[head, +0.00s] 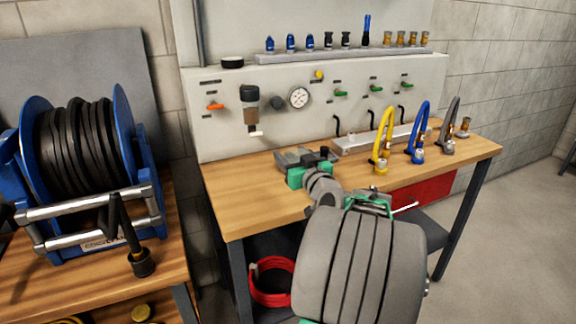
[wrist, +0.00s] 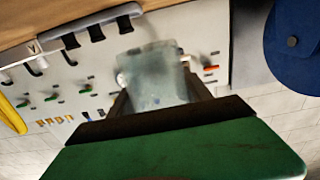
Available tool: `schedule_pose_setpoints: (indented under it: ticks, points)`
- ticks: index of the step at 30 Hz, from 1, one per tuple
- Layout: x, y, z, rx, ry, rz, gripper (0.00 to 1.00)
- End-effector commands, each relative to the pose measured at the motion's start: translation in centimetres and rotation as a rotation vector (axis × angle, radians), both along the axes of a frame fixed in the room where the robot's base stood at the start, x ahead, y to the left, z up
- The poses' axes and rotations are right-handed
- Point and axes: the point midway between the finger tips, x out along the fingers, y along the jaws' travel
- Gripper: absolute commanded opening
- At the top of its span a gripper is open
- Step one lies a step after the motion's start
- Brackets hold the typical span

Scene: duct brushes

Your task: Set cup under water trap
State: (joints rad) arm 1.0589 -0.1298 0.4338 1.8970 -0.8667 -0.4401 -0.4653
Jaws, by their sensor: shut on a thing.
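The water trap (head: 250,108) hangs on the grey panel, with a dark top, a brownish bowl and a pale drain (head: 255,133) at its bottom. My gripper (head: 304,157) is low over the bench, to the right of the trap and below its drain. In the wrist view my gripper (wrist: 160,95) is shut on a pale, translucent cup (wrist: 157,72). The cup shows between the dark fingers, in front of the panel. I cannot make out the cup in the head view. The trap is not visible in the wrist view, probably behind the cup.
A gauge (head: 299,97) and an orange handle (head: 215,107) flank the trap. Yellow (head: 383,140), blue (head: 419,132) and grey (head: 450,125) hoses stand on the bench (head: 245,205) at right. The bench's left part is clear. A blue hose reel (head: 85,170) stands at left.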

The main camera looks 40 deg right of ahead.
Motion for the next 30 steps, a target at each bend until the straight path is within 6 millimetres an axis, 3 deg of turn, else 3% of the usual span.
schedule_pose_setpoints:
  ticks: [1,3,9,13,20,25,30]
  points:
    - [-1.4,0.3,2.1,-0.009,-0.005,-0.005,0.11]
    - [-3.2,0.8,3.6,-0.007,-0.003,-0.007,0.11]
    - [-8.4,2.4,5.7,-0.004,-0.001,-0.006,0.11]
    - [-10.2,3.1,6.4,-0.003,-0.001,-0.003,0.11]
    - [-11.0,2.9,7.7,-0.003,-0.001,-0.028,0.11]
    - [-11.6,2.7,4.1,0.005,0.001,-0.08,0.11]
    - [-9.8,5.7,1.5,0.002,0.0,-0.035,0.11]
